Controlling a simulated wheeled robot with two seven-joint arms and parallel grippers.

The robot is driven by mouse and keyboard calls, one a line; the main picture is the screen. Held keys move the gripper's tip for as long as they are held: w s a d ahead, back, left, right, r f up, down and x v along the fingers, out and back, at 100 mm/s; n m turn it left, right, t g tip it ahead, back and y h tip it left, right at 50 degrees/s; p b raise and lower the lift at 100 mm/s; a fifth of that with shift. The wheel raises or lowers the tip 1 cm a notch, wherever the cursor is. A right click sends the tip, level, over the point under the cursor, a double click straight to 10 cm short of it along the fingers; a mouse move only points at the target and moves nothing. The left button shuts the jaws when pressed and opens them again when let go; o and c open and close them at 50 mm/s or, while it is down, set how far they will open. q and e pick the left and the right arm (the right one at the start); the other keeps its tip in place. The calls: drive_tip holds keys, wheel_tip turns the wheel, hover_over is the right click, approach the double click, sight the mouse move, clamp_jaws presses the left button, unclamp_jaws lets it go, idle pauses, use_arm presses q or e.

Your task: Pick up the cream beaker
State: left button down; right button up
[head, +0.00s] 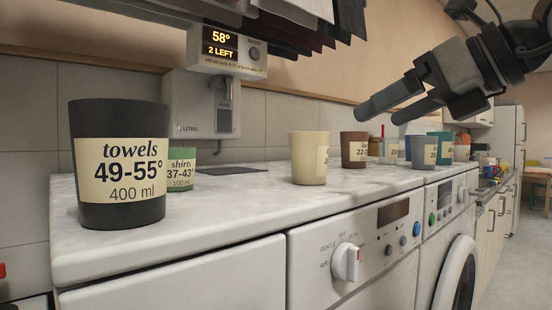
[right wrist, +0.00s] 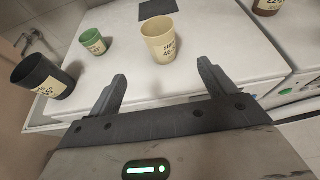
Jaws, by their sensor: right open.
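The cream beaker (head: 310,158) stands upright on the white marbled worktop, right of the middle in the head view, with a label partly turned away. In the right wrist view the cream beaker (right wrist: 159,40) stands beyond the fingertips, roughly between their lines. My right gripper (head: 377,109) comes in from the upper right, above the worktop and to the right of the beaker. In the right wrist view its two fingers (right wrist: 162,82) are spread apart with nothing between them. My left gripper is not in view.
A large black towels beaker (head: 118,165) and a green shirts beaker (head: 182,170) stand to the left. A brown beaker (head: 354,150) and several others stand to the right. A dispenser (head: 205,115) with a display and dark hanging cloths (head: 290,25) are behind and above.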

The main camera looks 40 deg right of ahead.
sight(324, 144)
drive_tip(key=p+x, duration=0.1)
drive_tip(key=x, duration=0.9)
drive_tip(key=shift+w, duration=0.25)
drive_tip(key=shift+p+x, duration=0.55)
drive_tip(key=shift+x, duration=2.25)
drive_tip(key=shift+d, duration=0.1)
drive_tip(key=c, duration=1.1)
drive_tip(key=shift+c, duration=0.2)
